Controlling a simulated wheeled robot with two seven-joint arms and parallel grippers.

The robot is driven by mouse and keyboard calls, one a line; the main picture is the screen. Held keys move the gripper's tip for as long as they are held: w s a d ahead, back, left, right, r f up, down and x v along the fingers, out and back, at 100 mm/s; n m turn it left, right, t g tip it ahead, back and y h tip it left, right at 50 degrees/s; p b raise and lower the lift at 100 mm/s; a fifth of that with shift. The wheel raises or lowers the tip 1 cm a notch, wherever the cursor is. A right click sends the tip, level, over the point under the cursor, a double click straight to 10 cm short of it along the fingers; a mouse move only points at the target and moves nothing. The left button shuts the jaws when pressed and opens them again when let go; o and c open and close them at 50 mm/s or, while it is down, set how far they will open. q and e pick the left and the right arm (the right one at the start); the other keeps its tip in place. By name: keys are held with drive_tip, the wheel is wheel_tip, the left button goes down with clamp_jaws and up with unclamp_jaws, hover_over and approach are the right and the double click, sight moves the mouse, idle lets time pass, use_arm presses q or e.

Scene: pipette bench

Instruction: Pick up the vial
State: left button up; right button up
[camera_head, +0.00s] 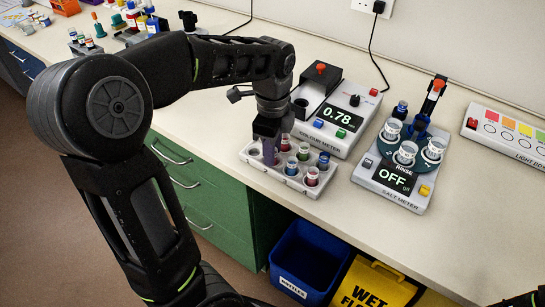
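A light grey rack (286,178) stands near the bench's front edge. My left gripper (268,150) points down over the rack's back left part. A purplish upright shape shows at its tips, and I cannot tell whether it is a finger or a vial. The gap between the fingers is hidden.
The colour meter (334,135) reading 0.78 stands just behind the rack. The salt meter (392,178) reading OFF is to the right, with a light box (510,135) beyond. A blue bin (308,258) and a yellow sign (376,287) stand below the bench edge.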

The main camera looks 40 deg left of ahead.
use_arm(q)
clamp_jaws()
drive_tip(key=shift+r, duration=0.15)
wheel_tip(320, 180, up, 10)
drive_tip(key=shift+p, duration=0.35)
idle(0.3)
idle(0.5)
